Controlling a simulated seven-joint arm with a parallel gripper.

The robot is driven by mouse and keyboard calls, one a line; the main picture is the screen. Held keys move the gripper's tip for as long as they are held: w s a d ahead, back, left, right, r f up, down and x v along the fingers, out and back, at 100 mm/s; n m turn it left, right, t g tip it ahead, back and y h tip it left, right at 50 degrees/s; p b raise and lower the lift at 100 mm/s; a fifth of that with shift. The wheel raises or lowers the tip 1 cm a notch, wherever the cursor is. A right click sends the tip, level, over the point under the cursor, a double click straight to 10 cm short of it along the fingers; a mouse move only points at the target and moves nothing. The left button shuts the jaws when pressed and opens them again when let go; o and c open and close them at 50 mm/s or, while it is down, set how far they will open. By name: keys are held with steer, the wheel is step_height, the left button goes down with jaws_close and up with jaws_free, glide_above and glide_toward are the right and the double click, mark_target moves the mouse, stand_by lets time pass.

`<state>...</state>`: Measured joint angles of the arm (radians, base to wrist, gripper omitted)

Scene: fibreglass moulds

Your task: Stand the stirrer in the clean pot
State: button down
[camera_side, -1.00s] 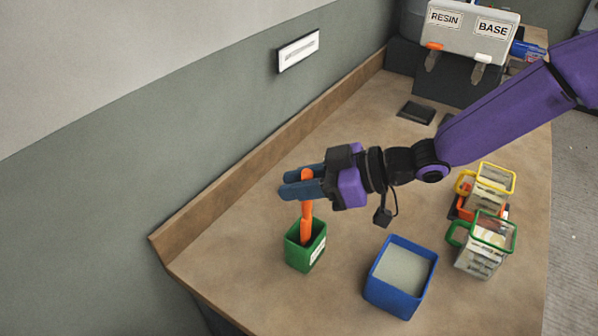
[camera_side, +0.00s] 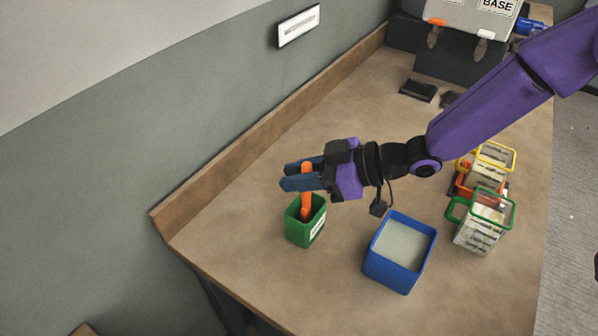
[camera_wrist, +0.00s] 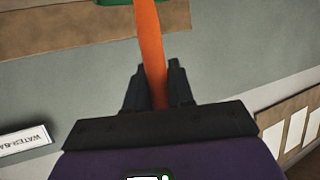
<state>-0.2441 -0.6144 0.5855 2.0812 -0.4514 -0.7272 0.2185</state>
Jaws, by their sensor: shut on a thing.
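The orange stirrer (camera_side: 306,204) is upright, its lower part inside the green pot (camera_side: 299,234). I cannot see whether its lower end touches the pot's floor. The pot stands on the worktop with a white label, too small to read, on its right face. My gripper (camera_side: 290,176) is above the pot, fingers level, shut on the stirrer's upper part. In the wrist view the stirrer (camera_wrist: 151,45) runs between the two dark fingers (camera_wrist: 157,75) towards a green edge at the top.
A blue pot (camera_side: 390,268) with a pale grey fill stands to the right. Handled containers with green (camera_side: 478,235) and yellow (camera_side: 492,160) rims stand further right. A labelled dispenser (camera_side: 465,15) is at the back. A low backboard (camera_side: 250,138) runs along the left.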

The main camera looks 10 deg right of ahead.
steer(key=c, duration=0.9)
jaws_free()
steer(key=v, duration=1.7)
steer(key=shift+d, duration=0.15)
steer(key=shift+s, duration=0.15)
steer(key=s+d+f+m+h, duration=0.1)
steer(key=s+d+f+h, duration=0.1)
steer(key=d+h, duration=0.3)
steer(key=s+d+f+h, duration=0.2)
steer(key=d, duration=0.5)
steer(key=s+d+g+h, duration=0.4)
steer(key=s+d, duration=0.8)
steer(key=s, duration=0.3)
steer(key=shift+d+g+h, duration=0.4)
steer(key=shift+h, duration=0.1)
